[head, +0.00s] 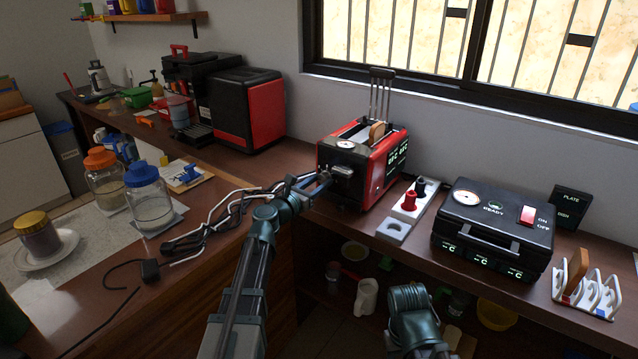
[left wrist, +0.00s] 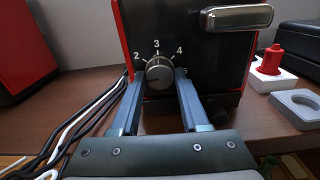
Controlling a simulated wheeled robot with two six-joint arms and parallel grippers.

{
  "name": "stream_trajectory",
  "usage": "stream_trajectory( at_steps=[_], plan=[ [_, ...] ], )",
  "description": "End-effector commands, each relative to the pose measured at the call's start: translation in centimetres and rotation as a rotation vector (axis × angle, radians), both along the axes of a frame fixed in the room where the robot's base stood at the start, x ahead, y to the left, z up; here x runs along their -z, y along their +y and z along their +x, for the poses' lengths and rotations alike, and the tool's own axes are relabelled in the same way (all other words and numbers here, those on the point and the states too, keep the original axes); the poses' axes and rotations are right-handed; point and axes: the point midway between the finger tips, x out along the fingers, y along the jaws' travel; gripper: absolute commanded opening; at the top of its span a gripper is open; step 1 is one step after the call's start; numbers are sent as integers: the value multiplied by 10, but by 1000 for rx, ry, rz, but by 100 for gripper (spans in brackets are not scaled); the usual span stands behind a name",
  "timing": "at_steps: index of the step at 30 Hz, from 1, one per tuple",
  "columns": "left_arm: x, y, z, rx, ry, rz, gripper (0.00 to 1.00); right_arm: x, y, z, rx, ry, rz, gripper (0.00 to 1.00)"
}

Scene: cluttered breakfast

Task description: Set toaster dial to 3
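The red and black toaster (head: 378,172) stands on the counter by the window. In the left wrist view its dark front (left wrist: 190,45) bears a round grey dial (left wrist: 159,76) with the marks 2, 3 and 4 around its top. The 3 sits straight above the dial. I cannot make out clearly where the dial points. My left gripper (head: 320,182) is at the toaster's front. In the left wrist view its two fingers (left wrist: 160,88) flank the dial closely and appear closed on its sides. My right gripper is not in view; only part of my right arm shows.
A silver lever (left wrist: 238,17) sits above and right of the dial. Black and white cables (head: 225,215) lie left of the toaster. Jars (head: 150,205) stand at left.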

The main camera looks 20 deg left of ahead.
Motion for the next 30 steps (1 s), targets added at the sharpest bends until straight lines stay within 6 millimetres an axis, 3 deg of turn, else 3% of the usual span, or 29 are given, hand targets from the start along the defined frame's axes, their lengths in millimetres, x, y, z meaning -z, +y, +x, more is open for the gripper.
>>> stream_trajectory(
  at_steps=[1,6,17,30],
  plan=[
    [0,0,0,0,0,0,26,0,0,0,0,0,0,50],
    [0,0,0,0,0,0,0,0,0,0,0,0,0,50],
    [0,0,0,0,-20,55,0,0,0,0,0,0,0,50],
    [0,1,0,0,-143,395,0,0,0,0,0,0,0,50]
  ],
)
